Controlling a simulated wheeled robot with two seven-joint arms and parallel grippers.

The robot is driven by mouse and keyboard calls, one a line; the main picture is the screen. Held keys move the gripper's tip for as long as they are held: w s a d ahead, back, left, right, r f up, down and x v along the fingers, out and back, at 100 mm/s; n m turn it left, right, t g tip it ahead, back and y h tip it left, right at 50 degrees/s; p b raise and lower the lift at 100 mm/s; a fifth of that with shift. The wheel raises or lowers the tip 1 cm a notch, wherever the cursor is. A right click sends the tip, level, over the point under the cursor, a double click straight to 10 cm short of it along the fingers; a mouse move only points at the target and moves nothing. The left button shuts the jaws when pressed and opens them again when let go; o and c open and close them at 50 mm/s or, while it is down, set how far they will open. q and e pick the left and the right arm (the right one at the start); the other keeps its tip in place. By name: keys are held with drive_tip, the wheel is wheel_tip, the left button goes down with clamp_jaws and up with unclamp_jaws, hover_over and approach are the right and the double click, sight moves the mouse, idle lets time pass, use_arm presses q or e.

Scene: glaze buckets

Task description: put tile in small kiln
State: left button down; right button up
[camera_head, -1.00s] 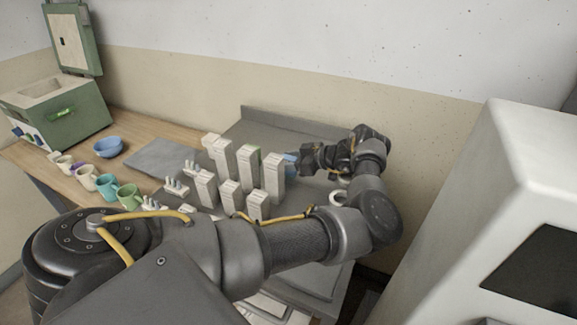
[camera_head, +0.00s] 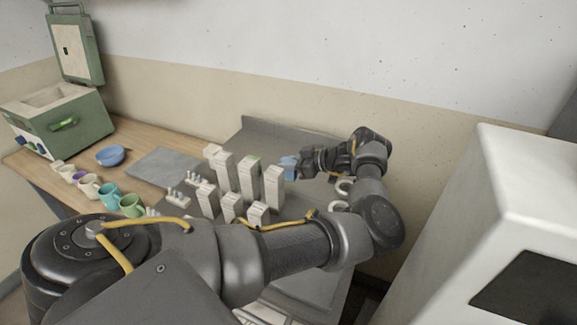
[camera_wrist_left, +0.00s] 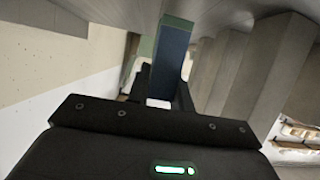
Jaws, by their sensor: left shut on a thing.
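A blue tile (camera_head: 288,166) is held in my left gripper (camera_head: 299,164). The gripper is shut on it, above the grey work surface behind the tall white posts. In the left wrist view the tile (camera_wrist_left: 172,52) shows as a narrow dark blue strip seen along its edge. The green kiln (camera_head: 66,124) stands at the far left of the wooden table, far from the gripper. Its lid (camera_head: 77,48) is up, and its pale top opening shows. Whether anything lies inside cannot be told. My right gripper is out of view.
Tall white posts (camera_head: 249,176) stand close to the tile. Several mugs (camera_head: 109,195) line the table's front edge, and a blue bowl (camera_head: 110,156) sits near the kiln. A flat grey slab (camera_head: 162,165) lies between. A large white cabinet (camera_head: 520,220) stands at right.

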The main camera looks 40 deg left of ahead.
sight(288, 160)
use_arm(q)
wheel_tip(288, 160, up, 7)
drive_tip(key=p, duration=0.3)
drive_tip(key=shift+f+p, duration=0.1)
drive_tip(key=shift+p, duration=0.25)
